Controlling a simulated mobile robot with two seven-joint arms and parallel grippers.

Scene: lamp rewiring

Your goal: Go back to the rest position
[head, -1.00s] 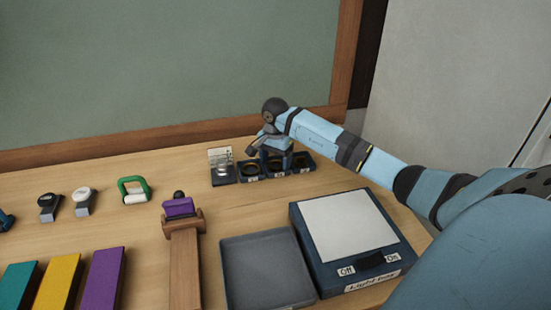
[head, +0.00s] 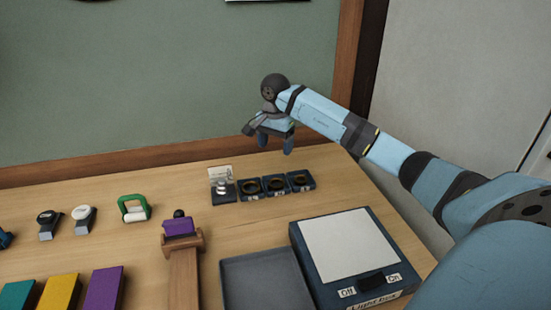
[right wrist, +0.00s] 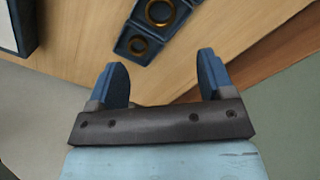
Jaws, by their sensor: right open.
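My right gripper (head: 274,141) is raised above the back edge of the table, in front of the green board. In the right wrist view the right gripper (right wrist: 163,80) shows two blue fingers spread apart with nothing between them. Below it in the head view stands a row of small dark holders with rings (head: 276,186). Two of these ring holders also show in the right wrist view (right wrist: 148,28), beyond the fingers and apart from them. My left gripper is not in view.
A light box (head: 347,247) and a grey tray (head: 262,282) stand at the front right. A wooden stand with a purple piece (head: 179,228), a green-handled item (head: 133,208), two stamp-like items (head: 83,219) and coloured blocks (head: 103,289) are further left. The green board (head: 180,80) rises behind.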

